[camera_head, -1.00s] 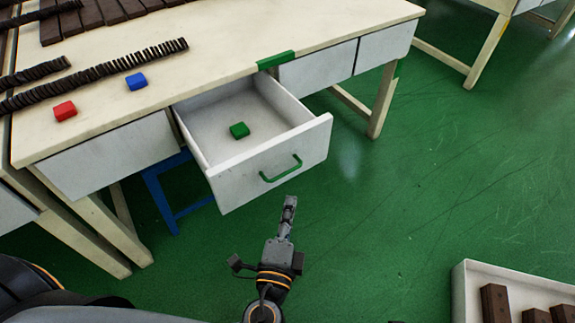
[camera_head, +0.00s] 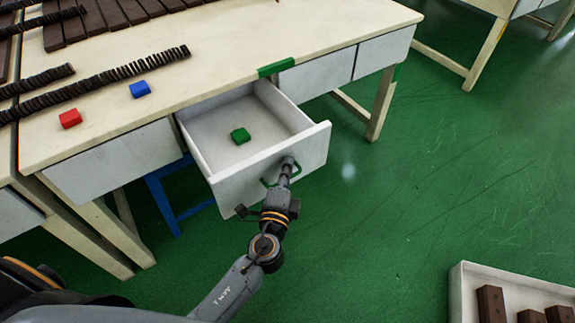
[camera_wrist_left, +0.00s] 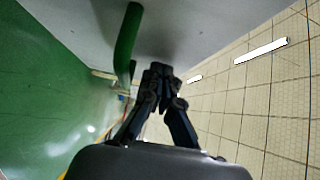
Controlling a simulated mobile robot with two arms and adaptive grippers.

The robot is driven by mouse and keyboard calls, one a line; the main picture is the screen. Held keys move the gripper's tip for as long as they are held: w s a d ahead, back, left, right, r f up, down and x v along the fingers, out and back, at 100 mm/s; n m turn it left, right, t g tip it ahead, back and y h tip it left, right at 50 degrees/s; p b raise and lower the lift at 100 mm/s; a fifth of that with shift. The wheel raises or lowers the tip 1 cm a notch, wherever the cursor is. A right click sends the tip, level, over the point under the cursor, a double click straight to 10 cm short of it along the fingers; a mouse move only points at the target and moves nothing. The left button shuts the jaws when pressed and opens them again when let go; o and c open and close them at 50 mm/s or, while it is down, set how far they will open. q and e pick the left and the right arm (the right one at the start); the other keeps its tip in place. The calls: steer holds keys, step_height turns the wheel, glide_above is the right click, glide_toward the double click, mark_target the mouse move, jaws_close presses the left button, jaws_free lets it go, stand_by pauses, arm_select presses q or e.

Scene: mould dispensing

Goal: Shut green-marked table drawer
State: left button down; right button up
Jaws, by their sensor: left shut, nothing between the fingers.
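The white table drawer (camera_head: 245,182) with a green handle (camera_head: 268,182) is pulled out below a green mark (camera_head: 276,66) on the table edge. A green block (camera_head: 240,135) lies inside it. My left gripper (camera_head: 288,163) is shut and empty at the drawer front, over the right part of the handle in the head view. In the left wrist view the shut fingers (camera_wrist_left: 158,72) are beside the green handle (camera_wrist_left: 126,45), close to the white drawer front (camera_wrist_left: 185,25). I cannot tell whether they touch the front. My right gripper is not in view.
The table top (camera_head: 215,70) holds a red block (camera_head: 70,118), a blue block (camera_head: 140,89) and rows of dark pieces (camera_head: 95,87). A blue stool frame (camera_head: 170,205) stands under the table. A white tray (camera_head: 458,300) with brown blocks is at lower right. Green floor lies open between.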

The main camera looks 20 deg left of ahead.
arm_select(q)
steer(key=shift+a, duration=0.1)
